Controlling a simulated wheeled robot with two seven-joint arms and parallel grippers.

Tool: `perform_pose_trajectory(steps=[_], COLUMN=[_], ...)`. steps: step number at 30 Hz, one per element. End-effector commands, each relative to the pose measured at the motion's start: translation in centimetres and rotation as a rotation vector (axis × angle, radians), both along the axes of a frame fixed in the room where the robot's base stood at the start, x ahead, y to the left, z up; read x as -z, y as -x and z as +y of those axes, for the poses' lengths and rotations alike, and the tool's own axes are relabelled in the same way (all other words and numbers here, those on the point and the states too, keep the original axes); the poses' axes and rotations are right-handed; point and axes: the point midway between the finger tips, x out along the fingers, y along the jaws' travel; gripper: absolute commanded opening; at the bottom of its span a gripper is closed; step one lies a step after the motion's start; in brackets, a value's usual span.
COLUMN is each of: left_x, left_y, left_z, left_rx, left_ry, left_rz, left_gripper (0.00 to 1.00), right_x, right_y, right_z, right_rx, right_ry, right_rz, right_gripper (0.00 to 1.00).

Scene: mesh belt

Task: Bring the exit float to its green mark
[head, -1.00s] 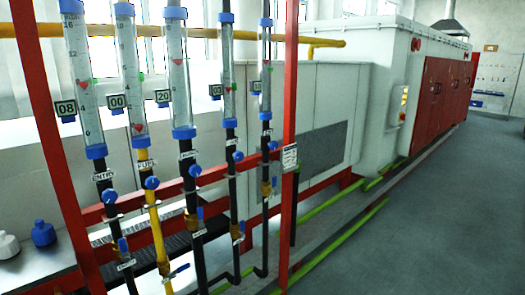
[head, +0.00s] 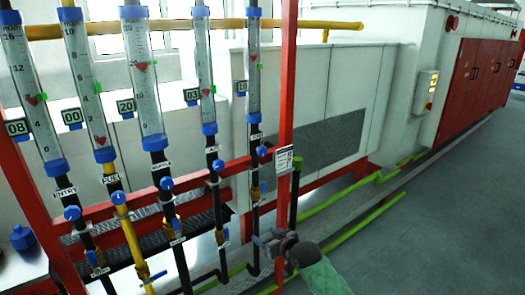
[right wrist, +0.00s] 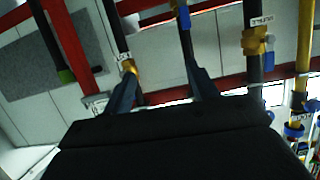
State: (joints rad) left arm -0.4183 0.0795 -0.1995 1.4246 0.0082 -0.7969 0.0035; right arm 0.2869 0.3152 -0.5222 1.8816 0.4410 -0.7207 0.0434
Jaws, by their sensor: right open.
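The rightmost glass tube (head: 253,95) in the head view appears to be the exit one; its label is too small to read surely. Its red float (head: 252,57) looks slightly above the green mark (head: 259,67). A brass valve with a blue handle (head: 263,187) sits on the pipe below. My right gripper (head: 277,243) is low, below that valve and by the foot of the pipe. In the right wrist view its two dark fingers (right wrist: 161,88) are apart and empty, with a brass valve (right wrist: 128,65) just beyond the left finger. My left gripper is out of view.
Several other tubes stand to the left, including the fuel tube (head: 92,85). A red post (head: 287,100) stands right of the exit tube. A red crossbar (head: 140,195) runs behind the pipes. Green floor pipes (head: 345,235) lie near my gripper. The grey floor (head: 450,210) at right is open.

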Motion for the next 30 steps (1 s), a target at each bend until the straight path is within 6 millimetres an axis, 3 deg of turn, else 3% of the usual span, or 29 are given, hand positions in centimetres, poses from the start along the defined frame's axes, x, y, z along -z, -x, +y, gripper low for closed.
perform_pose_trajectory(steps=[1,9,15,21,30], left_x=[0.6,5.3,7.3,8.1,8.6], left_y=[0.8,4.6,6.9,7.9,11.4], left_z=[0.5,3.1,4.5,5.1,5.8], left_rx=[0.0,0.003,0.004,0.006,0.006], left_ry=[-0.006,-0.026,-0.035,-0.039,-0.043], left_rz=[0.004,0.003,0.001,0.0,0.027], left_gripper=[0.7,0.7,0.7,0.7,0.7], right_x=[-2.7,-13.5,-19.2,-21.2,-21.6], right_y=[-2.0,-10.4,-14.1,-15.5,-18.1], right_z=[-0.2,-1.6,-2.9,-3.2,-1.3], right_rx=[-0.004,-0.018,-0.018,-0.019,-0.018], right_ry=[-0.008,-0.072,-0.108,-0.121,-0.123], right_rz=[-0.037,-0.214,-0.301,-0.332,-0.331], right_gripper=[0.59,0.59,0.59,0.59,0.59])
